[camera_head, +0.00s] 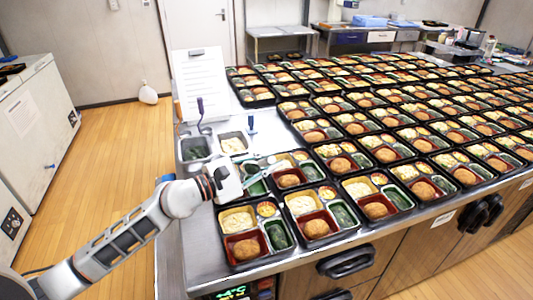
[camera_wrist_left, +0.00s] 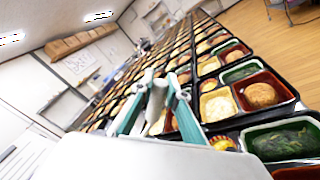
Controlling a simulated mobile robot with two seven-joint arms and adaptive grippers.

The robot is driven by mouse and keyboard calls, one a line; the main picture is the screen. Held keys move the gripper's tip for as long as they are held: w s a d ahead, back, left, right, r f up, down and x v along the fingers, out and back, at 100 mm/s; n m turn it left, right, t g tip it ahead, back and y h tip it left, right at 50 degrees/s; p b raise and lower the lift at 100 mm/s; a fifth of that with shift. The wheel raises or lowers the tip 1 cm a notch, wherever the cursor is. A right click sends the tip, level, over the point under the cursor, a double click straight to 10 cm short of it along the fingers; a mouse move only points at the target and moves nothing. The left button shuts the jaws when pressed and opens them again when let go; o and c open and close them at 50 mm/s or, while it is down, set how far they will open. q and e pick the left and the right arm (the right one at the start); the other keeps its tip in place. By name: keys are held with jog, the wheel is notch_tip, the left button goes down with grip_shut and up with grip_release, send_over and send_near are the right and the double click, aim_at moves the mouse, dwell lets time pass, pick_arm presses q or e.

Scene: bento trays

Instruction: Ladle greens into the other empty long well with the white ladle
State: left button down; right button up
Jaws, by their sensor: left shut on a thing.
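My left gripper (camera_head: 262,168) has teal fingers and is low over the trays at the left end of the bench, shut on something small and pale. It also shows in the left wrist view (camera_wrist_left: 160,92), with a pale piece between the fingertips. I cannot clearly make out a white ladle's bowl. Below the fingers, a tray with a green long well (camera_head: 256,187) is partly hidden by the gripper. In the wrist view a green well of greens (camera_wrist_left: 285,140) lies at the lower right.
A pan of pale food (camera_head: 233,146) stands beside the greens, with another blue-handled utensil (camera_head: 250,123) near it. Filled bento trays (camera_head: 322,240) crowd the bench to the right and front. A white board (camera_head: 202,85) stands at the back left.

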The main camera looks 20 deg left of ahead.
pick_arm(q)
jog(key=s+d+f+m+b, duration=0.1)
jog(key=s+d+f+m, duration=0.1)
jog(key=f+m, duration=0.3)
jog(key=shift+s+d+f, duration=0.25)
jog(key=shift+s+d, duration=0.15)
jog(key=shift+d, duration=0.15)
pick_arm(e)
jog(key=shift+d+f, duration=0.1)
jog(key=shift+f, duration=0.65)
jog(key=shift+s+f, duration=0.1)
dwell(0.3)
